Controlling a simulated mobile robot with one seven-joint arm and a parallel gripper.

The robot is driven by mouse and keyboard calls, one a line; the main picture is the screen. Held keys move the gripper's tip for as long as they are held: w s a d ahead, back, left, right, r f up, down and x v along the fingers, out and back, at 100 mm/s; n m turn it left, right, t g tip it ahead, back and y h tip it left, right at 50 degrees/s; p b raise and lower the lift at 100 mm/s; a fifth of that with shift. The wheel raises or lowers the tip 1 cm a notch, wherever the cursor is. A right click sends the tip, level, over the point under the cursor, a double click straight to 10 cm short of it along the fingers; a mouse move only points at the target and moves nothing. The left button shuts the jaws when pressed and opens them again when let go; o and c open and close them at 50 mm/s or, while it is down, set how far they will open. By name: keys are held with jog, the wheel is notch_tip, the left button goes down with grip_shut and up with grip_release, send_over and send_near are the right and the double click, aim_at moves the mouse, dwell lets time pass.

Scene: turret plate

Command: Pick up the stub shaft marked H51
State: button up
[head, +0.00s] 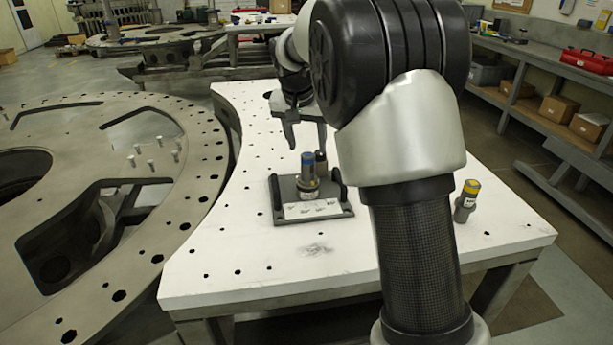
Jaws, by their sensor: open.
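A grey stub shaft with a blue top and a yellow band (308,172) stands upright on a dark holder plate (344,212) with a white label. Another grey shaft with a yellow top and a white label (464,208) stands apart on the table, right of my arm. I cannot read the mark H51 on any of them. My gripper (307,142) is open, fingers pointing down, above and a little behind the blue-topped shaft, with nothing visible between them.
The white table (215,265) has rows of holes and is mostly clear at front left. A large metal ring plate (120,110) with upright pins adjoins its left side. My arm hides part of the table's right half. Shelves with boxes (557,108) stand at right.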

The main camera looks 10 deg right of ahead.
aim_at(309, 163)
jog(key=x, duration=1)
jog(key=shift+w+a, duration=0.15)
grip_shut()
